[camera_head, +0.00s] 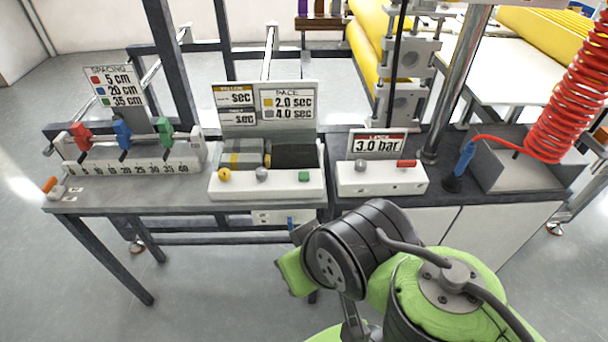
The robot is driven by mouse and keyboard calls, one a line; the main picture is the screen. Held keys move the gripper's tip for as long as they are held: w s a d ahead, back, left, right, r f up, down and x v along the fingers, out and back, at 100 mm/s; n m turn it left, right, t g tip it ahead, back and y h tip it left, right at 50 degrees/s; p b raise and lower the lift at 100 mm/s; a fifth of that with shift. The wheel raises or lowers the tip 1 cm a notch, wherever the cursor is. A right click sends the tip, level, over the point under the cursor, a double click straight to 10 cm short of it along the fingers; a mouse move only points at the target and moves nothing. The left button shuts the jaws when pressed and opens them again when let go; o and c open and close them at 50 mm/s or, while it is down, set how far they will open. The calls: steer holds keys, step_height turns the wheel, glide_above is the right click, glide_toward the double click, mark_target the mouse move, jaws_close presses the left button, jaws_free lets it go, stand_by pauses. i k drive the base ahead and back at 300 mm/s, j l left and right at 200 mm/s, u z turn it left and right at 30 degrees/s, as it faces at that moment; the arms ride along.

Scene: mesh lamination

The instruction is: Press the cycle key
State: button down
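No key in view carries a label that I can read as "cycle". A white control box (240,189) on the grey bench has a yellow knob (224,175), a grey knob (262,175) and a green key (304,177) on its front. A second white box (374,183) to its right carries a grey knob (361,166) and a red key or lever (406,163), below a "3.0 bar" sign (377,145). My green and black arm fills the lower right, in front of the bench. The fingers of my gripper do not show.
At left, a scale block (130,162) carries red, blue and green clamps under a spacing sign (116,86). A pace sign (287,104) stands behind the middle box. A coiled red hose (566,118) hangs at right by a grey tray (505,178). Yellow rolls stand behind.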

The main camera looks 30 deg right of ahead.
mark_target(304, 176)
steer(key=i+j+z, duration=1.05)
steer(key=j, duration=0.2)
steer(key=k, duration=0.1)
